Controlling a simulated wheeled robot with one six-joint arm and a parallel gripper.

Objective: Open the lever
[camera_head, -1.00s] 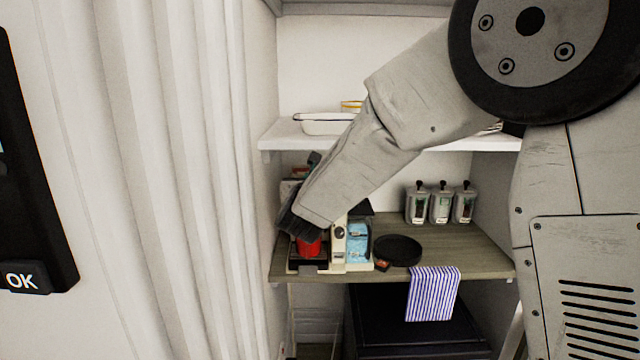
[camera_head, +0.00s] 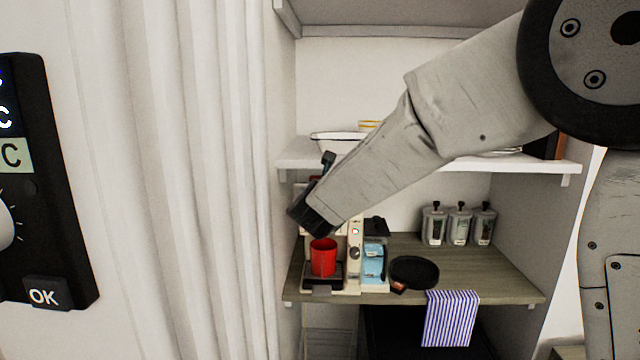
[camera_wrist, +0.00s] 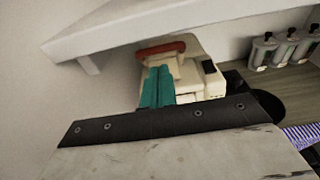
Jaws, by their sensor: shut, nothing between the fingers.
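The cream coffee machine (camera_head: 355,270) stands at the left end of the wooden shelf, partly hidden by my arm in the head view. It also shows in the wrist view (camera_wrist: 204,75). A red-brown bar (camera_wrist: 160,49), which looks like the lever, lies across its top. My gripper (camera_wrist: 158,70) has teal fingers that are shut and empty. Their tips appear just below the bar in the wrist view; I cannot tell whether they touch it. A red cup (camera_head: 323,257) stands on the machine's dark tray.
A white shelf (camera_head: 470,165) overhangs the machine closely. A round black tray (camera_head: 414,271), several dispensers (camera_head: 459,226) and a striped cloth (camera_head: 450,318) are to the right. A pale curtain (camera_head: 185,180) is on the left.

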